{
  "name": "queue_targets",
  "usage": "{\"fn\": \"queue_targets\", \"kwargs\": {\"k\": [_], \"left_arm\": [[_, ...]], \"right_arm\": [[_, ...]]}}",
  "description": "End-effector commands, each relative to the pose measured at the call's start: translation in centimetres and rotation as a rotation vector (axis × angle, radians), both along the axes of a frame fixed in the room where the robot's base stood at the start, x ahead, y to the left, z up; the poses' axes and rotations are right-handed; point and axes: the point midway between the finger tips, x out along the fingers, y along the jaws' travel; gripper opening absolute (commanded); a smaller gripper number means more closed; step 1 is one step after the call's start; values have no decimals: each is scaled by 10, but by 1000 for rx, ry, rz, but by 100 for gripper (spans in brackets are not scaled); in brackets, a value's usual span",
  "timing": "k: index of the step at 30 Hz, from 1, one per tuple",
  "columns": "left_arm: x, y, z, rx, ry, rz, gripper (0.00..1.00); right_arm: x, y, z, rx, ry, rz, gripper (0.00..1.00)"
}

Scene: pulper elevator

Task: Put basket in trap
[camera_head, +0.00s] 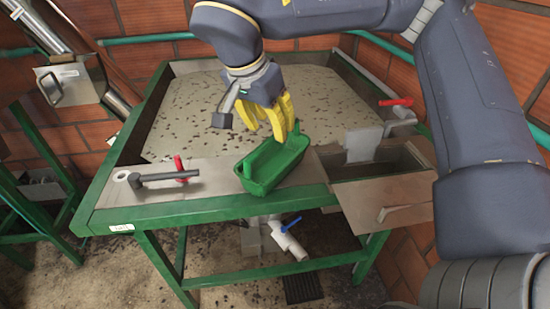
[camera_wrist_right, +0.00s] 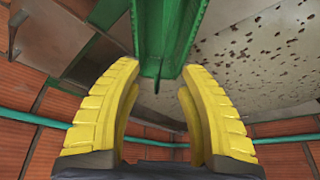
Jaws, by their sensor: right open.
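The green basket (camera_head: 268,172) is a narrow, open-topped trough. It rests on the metal front ledge of the green-framed table in the head view. My right gripper (camera_head: 278,128), with yellow fingers, points down at the basket's far side and is open. In the right wrist view, the basket (camera_wrist_right: 165,40) lies beyond and between the spread fingers (camera_wrist_right: 162,68); I cannot tell whether they touch it. A recessed metal box (camera_head: 398,158) at the table's right side, with an upright plate, looks like the trap. My left gripper is not in view.
A grey pipe with a red handle (camera_head: 165,175) lies on the ledge left of the basket. Another red-handled valve (camera_head: 398,103) stands behind the box. The speckled table basin (camera_head: 190,115) is otherwise clear. Brick walls (camera_head: 95,125) close in behind.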

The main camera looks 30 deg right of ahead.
Motion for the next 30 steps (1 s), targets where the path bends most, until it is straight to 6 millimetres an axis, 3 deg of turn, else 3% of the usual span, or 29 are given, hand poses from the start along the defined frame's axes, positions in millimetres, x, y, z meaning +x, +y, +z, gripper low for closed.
{"fn": "queue_targets", "kwargs": {"k": [18,29,30], "left_arm": [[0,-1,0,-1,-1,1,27],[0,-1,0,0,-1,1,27],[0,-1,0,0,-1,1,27]], "right_arm": [[10,-17,-46,2,1,-1,40],[11,-18,-48,2,-1,-1,42],[11,-18,-48,2,-1,-1,38]]}}
